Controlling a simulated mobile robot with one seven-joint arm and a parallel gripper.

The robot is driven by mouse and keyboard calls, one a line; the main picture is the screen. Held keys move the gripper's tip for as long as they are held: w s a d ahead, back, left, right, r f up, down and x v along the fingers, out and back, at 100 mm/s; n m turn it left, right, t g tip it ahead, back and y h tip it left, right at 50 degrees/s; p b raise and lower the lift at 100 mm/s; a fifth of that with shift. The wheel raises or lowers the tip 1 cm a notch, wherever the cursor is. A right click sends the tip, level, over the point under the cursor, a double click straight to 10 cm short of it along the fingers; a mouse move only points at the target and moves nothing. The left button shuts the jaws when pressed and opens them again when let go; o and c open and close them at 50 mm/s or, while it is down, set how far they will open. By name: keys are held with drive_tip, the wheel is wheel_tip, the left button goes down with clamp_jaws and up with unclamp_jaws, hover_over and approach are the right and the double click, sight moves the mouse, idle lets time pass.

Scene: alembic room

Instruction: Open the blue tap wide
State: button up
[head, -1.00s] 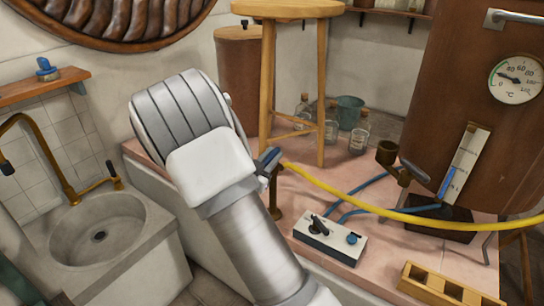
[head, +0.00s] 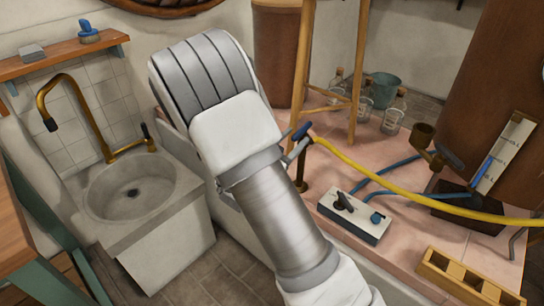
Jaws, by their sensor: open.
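The blue tap (head: 303,131) has a blue handle at the edge of the pink-tiled platform, where the yellow hose begins. A brass upright (head: 302,172) shows below it. My arm crosses the middle of the head view and hides most of my gripper. A small grey part of my gripper (head: 294,153) shows at the arm's right side, close below the blue handle. The gripper is open. Whether it touches the tap cannot be told from here.
A yellow hose (head: 395,189) runs right across the platform. A control box (head: 354,218) with a blue knob, a wooden rack (head: 470,278), a wooden stool (head: 358,70) and glass bottles (head: 393,117) stand there. A sink (head: 130,190) is at left.

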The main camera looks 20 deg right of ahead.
drive_tip(key=p+v, duration=0.2)
drive_tip(key=v, duration=1)
